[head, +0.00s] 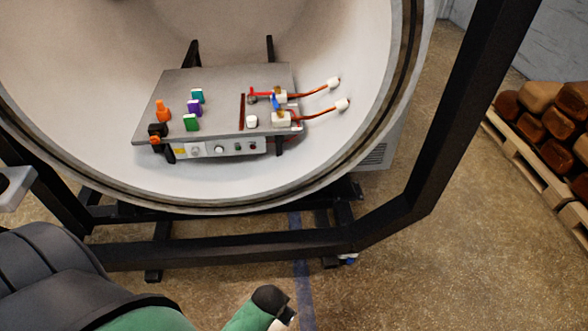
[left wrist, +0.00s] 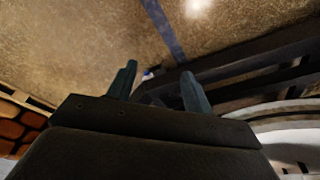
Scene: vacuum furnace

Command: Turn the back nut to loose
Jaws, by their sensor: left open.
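In the head view, a grey metal plate (head: 215,88) sits inside the open round furnace chamber (head: 350,40). Near its right edge are two white connector blocks, a back one (head: 279,97) and a front one (head: 281,119), each with an orange-red lead running to the chamber wall. A small red part (head: 262,94) and a blue part (head: 275,102) are by the back block; the back nut itself is too small to make out clearly. My left gripper (left wrist: 157,82) is open and empty in the left wrist view, over the floor beside the furnace frame, away from the plate.
Orange (head: 162,112), teal (head: 197,96), purple (head: 194,108) and green (head: 190,123) pieces stand on the plate's left half. A black frame (head: 440,130) surrounds the chamber at front and right. A pallet (head: 540,150) with brown blocks is at right. Floor between is clear.

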